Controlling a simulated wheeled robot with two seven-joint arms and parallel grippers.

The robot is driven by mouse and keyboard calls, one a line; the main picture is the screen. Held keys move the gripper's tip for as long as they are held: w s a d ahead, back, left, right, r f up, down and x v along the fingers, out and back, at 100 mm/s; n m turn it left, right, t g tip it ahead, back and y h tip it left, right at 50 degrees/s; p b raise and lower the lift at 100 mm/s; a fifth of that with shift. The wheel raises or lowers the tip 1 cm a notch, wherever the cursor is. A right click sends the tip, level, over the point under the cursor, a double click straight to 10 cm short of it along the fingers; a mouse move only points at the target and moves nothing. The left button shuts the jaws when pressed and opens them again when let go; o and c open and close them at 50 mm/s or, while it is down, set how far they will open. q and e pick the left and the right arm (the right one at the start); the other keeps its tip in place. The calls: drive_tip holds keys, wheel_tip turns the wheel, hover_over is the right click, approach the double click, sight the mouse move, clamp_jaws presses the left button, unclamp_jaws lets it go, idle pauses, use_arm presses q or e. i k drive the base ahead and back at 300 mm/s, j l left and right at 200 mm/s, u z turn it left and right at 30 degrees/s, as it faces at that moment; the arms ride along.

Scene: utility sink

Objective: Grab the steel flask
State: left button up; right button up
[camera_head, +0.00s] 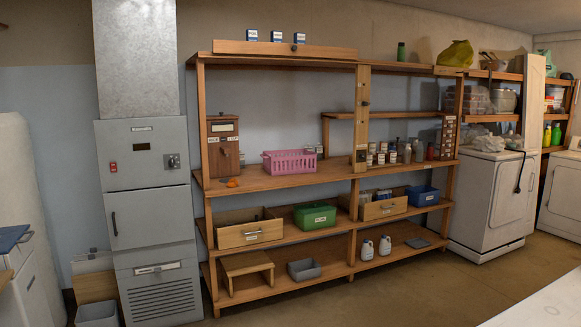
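A grey, metallic-looking bottle (417,151), which looks like the steel flask, stands upright on the middle shelf of the wooden rack, toward its right end. It is small and far off, so its material is hard to make out. Another greyish container (406,153) stands just left of it, and a red bottle (430,152) stands to its right. Neither of my grippers shows in the head view.
The wooden shelf (340,172) also holds small jars left of the bottles and a pink basket (289,162). A wooden post (362,118) stands left of the jars. A white washer (492,200) is right of the rack. Open floor (380,290) lies in front.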

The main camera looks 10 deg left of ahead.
sight(405, 154)
drive_tip(key=i+j+u, duration=0.6)
drive_tip(key=i+j, duration=0.25)
drive_tip(key=i+j+u, duration=0.3)
drive_tip(key=i, duration=0.25)
drive_tip(key=i+z, duration=0.3)
drive_tip(key=i, duration=0.2)
drive_tip(key=i+j+z, duration=0.15)
drive_tip(key=i+z, duration=0.15)
drive_tip(key=i, duration=0.15)
drive_tip(key=i+l+z, duration=0.15)
drive_tip(key=i+z, duration=0.6)
drive_tip(key=z, duration=0.15)
drive_tip(key=i+z, duration=0.45)
drive_tip(key=i, duration=0.6)
drive_tip(key=i+l+u, duration=0.15)
drive_tip(key=i, duration=0.45)
drive_tip(key=i+u, duration=0.3)
drive_tip(key=i, duration=0.15)
drive_tip(key=i+l+u, duration=0.15)
drive_tip(key=i+u, duration=0.2)
drive_tip(key=i+l+u, duration=0.3)
drive_tip(key=i, duration=0.25)
